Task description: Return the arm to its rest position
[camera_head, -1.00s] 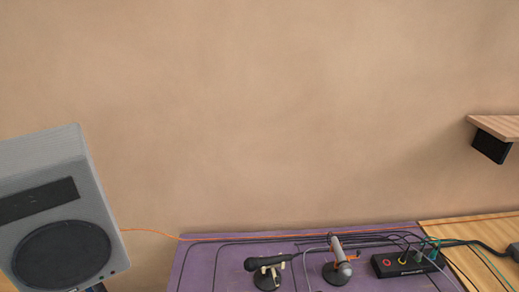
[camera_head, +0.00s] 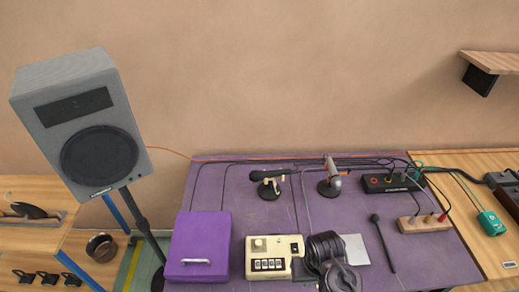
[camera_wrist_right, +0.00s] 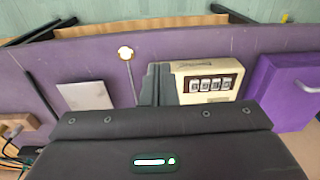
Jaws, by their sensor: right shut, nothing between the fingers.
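My right gripper (camera_head: 330,262) is at the bottom of the head view, a dark shape right of the cream box with switches (camera_head: 268,257). Its fingertips are hard to make out there. In the right wrist view, my right gripper (camera_wrist_right: 160,84) has its fingers together and empty, and they overlap the left end of the cream box (camera_wrist_right: 208,82). My left gripper is not in view.
A purple box with a handle (camera_head: 200,245) stands left of the cream box. A white sheet (camera_head: 355,250) and a dark mallet (camera_head: 384,242) lie to the right. Microphones on stands (camera_head: 268,184) are farther back. A speaker (camera_head: 92,130) stands at left.

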